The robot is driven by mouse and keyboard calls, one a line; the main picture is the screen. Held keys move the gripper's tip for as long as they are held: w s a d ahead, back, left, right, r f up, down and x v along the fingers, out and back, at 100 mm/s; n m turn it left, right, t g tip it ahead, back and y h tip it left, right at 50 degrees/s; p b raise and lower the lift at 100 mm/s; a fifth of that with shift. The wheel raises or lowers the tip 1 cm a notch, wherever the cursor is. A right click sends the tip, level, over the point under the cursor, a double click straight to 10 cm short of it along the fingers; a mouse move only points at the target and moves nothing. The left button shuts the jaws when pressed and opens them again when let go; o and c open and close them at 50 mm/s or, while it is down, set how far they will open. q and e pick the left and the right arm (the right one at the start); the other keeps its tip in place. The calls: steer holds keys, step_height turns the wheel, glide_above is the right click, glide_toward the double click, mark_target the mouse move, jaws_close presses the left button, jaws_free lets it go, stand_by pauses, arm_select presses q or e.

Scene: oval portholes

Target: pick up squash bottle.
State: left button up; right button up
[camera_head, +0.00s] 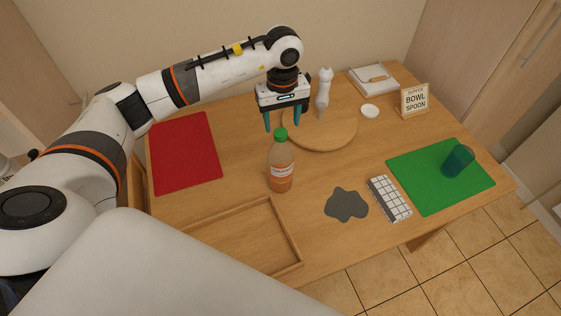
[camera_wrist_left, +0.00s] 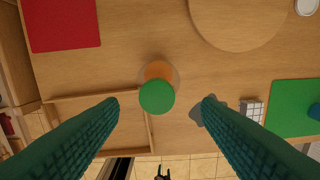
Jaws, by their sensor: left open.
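The squash bottle (camera_head: 281,167) stands upright on the wooden table, with a green cap, orange contents and a label. In the left wrist view its green cap (camera_wrist_left: 157,96) shows from above, between the two teal fingers and a little beyond their tips. My left gripper (camera_head: 283,121) is open and empty. In the head view it hangs pointing down, above and just behind the bottle's cap. In the left wrist view the fingers (camera_wrist_left: 160,108) are spread wide on either side of the cap. My right gripper is not in view.
Behind are a round board (camera_head: 340,138) and white mill (camera_head: 323,90). A red mat (camera_head: 184,152) lies left; a green mat (camera_head: 420,190) holds a teal cup (camera_head: 457,161).

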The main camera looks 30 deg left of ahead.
mark_target(280, 132)
arm_select(q)
steer(key=shift+f, duration=0.6)
step_height(280, 132, down, 4)
steer(key=p, duration=0.3)
steer(key=shift+s+a+f, duration=0.1)
steer(key=shift+a+f, duration=0.05)
steer(key=shift+f, duration=0.3)
steer(key=c, duration=1.1)
jaws_close()
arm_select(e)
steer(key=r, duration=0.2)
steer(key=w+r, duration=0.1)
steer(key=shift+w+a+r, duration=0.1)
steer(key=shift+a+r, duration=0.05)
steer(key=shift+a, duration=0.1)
